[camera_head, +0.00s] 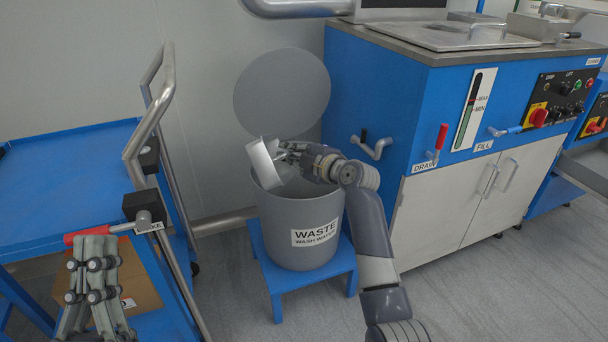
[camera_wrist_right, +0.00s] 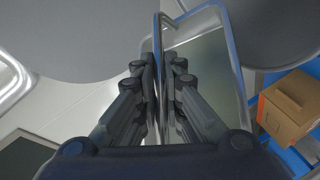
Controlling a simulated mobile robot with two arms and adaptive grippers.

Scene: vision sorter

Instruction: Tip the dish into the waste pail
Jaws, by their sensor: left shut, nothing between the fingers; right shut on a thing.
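The grey waste pail (camera_head: 301,235), labelled "WASTE WASH WATER", stands on a blue stool with its round lid (camera_head: 282,93) raised behind it. My right gripper (camera_head: 284,154) is shut on the rim of the metal dish (camera_head: 262,164) and holds it over the pail's mouth. The dish is tilted steeply, nearly on its side. In the right wrist view the dish (camera_wrist_right: 215,75) shows between and beyond the fingers (camera_wrist_right: 160,80). I cannot tell whether anything is left in the dish. My left gripper (camera_head: 92,265) is shut and empty at the lower left, near the cart.
A blue cart (camera_head: 70,180) with a steel handle and a red-handled brake (camera_head: 100,231) stands on the left. A cardboard box (camera_head: 140,280) sits low on it. The blue washing machine (camera_head: 370,95), with drain and fill levers, stands close on the right.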

